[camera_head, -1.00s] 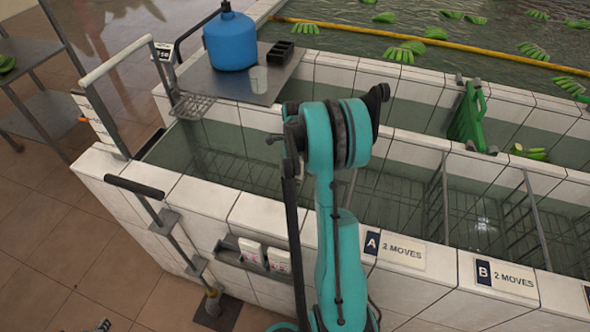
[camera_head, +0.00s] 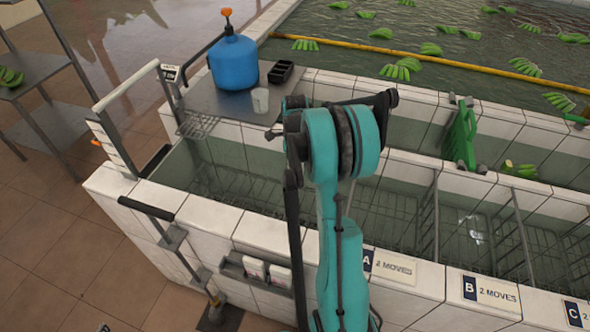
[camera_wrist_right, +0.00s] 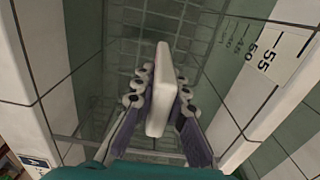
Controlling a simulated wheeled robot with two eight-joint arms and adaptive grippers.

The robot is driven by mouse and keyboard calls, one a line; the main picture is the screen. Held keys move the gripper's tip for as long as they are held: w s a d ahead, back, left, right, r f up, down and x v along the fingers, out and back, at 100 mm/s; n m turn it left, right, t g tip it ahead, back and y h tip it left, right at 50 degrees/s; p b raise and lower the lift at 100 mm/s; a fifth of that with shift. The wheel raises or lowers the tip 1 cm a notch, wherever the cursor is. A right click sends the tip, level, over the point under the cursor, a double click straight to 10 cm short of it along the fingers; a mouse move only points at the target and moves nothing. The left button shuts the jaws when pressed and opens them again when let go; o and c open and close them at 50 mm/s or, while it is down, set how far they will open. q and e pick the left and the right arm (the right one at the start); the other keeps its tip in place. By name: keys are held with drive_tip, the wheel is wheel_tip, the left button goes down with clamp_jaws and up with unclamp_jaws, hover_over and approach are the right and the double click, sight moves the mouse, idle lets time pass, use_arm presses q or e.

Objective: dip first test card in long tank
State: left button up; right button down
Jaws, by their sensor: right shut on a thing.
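In the right wrist view my right gripper (camera_wrist_right: 161,84) is shut on a white test card (camera_wrist_right: 166,96), its fingers on both sides of it. The card points away from the wrist, over the wire racks in the long tank (camera_wrist_right: 113,60). I cannot tell whether it touches the water. In the head view the long tiled tank (camera_head: 268,232) runs from the left to the lower right, with greenish water and wire dividers. My teal arm (camera_head: 340,225) reaches over its front wall and hides my right gripper and the card. My left gripper is in neither current view.
White packs (camera_head: 280,276) sit in a holder on the tank's front wall. A blue jug (camera_head: 233,62), a white cup (camera_head: 260,99) and a black tray (camera_head: 281,72) stand on a metal shelf. A numbered scale (camera_wrist_right: 277,55) marks the tank wall.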

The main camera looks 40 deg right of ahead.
wheel_tip(320, 180, up, 16)
drive_tip(key=p, duration=1)
drive_tip(key=shift+f, duration=0.1)
idle(0.8)
